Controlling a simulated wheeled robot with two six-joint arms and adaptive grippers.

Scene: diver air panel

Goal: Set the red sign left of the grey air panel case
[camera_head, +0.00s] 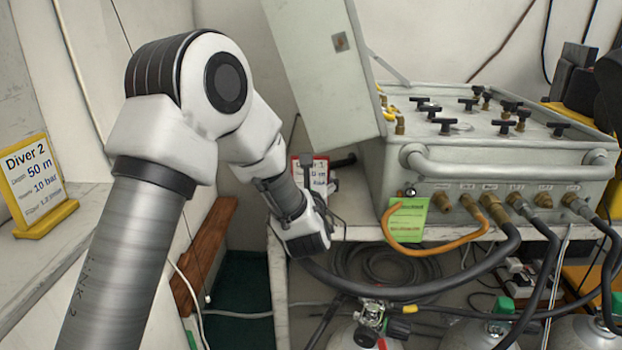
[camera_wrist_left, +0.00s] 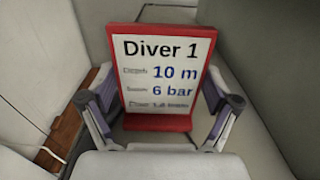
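The red sign (camera_head: 321,166) reads "Diver 1" and stands upright on the bench, just left of the grey air panel case (camera_head: 480,160). It also shows large and central in the left wrist view (camera_wrist_left: 160,75), with its red base (camera_wrist_left: 157,122) on a pale surface. My left gripper (camera_head: 312,203) is at the sign and partly hides it in the head view. In the wrist view its two fingers are spread on either side of the sign, with visible gaps beside the base. My right gripper is not in view.
The case's lid (camera_head: 325,75) is raised close to my left arm. A yellow "Diver 2" sign (camera_head: 38,185) stands on a ledge at the left. Hoses (camera_head: 425,292) hang in front of the case, with gas cylinders (camera_head: 480,335) below. A green tag (camera_head: 408,220) hangs at the case's front.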

